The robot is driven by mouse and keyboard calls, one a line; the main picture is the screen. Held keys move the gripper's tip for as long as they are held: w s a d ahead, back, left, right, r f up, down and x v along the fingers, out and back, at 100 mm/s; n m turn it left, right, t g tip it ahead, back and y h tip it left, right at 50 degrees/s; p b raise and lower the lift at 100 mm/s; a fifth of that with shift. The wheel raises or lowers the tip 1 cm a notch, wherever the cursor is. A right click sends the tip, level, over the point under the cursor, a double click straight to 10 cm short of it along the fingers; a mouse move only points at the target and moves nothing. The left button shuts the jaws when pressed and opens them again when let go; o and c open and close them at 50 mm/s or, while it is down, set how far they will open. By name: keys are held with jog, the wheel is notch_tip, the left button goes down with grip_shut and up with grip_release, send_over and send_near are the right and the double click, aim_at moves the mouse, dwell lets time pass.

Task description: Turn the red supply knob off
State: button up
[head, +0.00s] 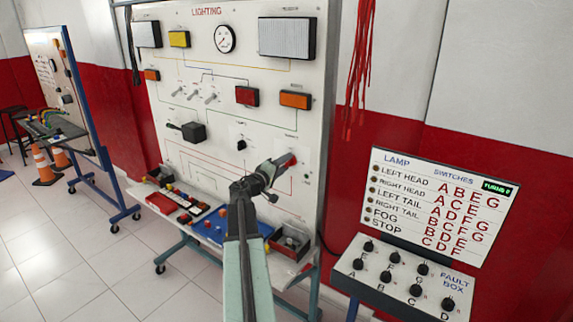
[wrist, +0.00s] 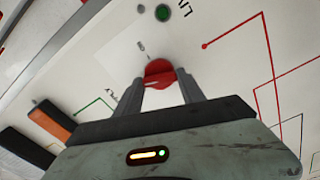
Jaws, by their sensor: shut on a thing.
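The red supply knob (wrist: 159,71) is on the white lighting board, between the two fingers of my gripper (wrist: 158,84) in the wrist view. The fingers are shut on it from both sides. In the head view my arm reaches up to the lower right of the board, and the red knob (head: 292,160) shows at the tip of my gripper (head: 284,165). Part of the knob is hidden by the fingers. I cannot read which position it is turned to. A round green lamp or button (wrist: 162,13) sits close above the knob in the wrist view.
The lighting board (head: 270,115) carries lamps, switches and a gauge (head: 225,38). A shelf below holds bins (head: 290,243) and small parts. A fault box (head: 400,285) with several black knobs stands at the right. Red leads (head: 360,70) hang beside the board.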

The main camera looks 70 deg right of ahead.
jog(key=shift+a+f+n, duration=0.1)
jog(key=shift+f+n, duration=0.05)
jog(key=shift+n, duration=1.75)
jog(key=o, duration=1.4)
jog(key=shift+w, duration=0.1)
jog(key=shift+c, duration=0.2)
jog(key=v, duration=0.7)
jog(key=shift+a, duration=0.4)
